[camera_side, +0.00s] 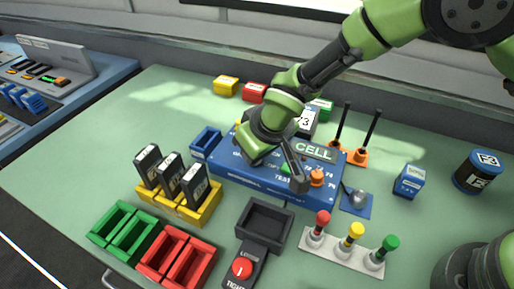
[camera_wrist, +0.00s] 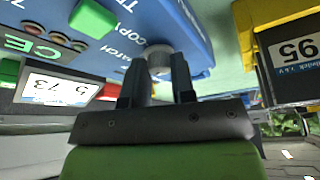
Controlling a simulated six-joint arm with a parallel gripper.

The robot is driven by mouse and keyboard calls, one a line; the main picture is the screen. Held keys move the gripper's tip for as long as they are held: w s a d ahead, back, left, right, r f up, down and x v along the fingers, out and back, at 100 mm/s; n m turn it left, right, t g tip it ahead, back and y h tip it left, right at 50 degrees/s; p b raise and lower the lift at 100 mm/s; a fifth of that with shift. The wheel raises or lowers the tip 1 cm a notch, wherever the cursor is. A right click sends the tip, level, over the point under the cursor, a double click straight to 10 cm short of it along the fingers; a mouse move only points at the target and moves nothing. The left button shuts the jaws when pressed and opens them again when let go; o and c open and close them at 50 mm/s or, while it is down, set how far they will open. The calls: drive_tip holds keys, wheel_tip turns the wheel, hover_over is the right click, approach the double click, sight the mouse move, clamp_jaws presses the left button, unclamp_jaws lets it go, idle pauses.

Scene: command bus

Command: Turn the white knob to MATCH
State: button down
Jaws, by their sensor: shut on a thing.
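The blue panel (camera_side: 265,197) marked CELL lies in the middle of the bench. It fills the upper left of the wrist view (camera_wrist: 190,20). The white knob (camera_wrist: 158,55) sits near the panel's edge in the wrist view, between the two fingers of my gripper (camera_wrist: 158,80). The gripper is shut on it. Lettering including COPY shows beside the knob, partly hidden by a finger. Which word the knob points to cannot be told. In the side view my gripper (camera_side: 298,182) reaches down onto the panel, and the knob is hidden there.
An orange button (camera_side: 317,177) and a green button (camera_side: 287,170) are close to my gripper. A yellow rack (camera_side: 180,210) with black blocks stands left. Red, yellow and green knobbed levers (camera_side: 345,253) stand in front. A dark tray (camera_side: 265,222) lies front centre.

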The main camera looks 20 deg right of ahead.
drive_tip(key=m+h, duration=0.1)
drive_tip(key=m, duration=0.3)
drive_tip(key=shift+a+m+h, duration=0.2)
drive_tip(key=shift+m+h, duration=0.1)
drive_tip(key=shift+h, duration=0.1)
drive_tip(key=shift+a+m+g+h, duration=0.15)
drive_tip(key=shift+m+h, duration=0.3)
drive_tip(key=shift+m, duration=0.8)
drive_tip(key=shift+m+g+h, duration=0.15)
drive_tip(key=shift+m+h, duration=0.3)
drive_tip(key=shift+m, duration=0.8)
drive_tip(key=c, duration=1)
unclamp_jaws()
drive_tip(key=shift+o, duration=0.2)
drive_tip(key=v, duration=1)
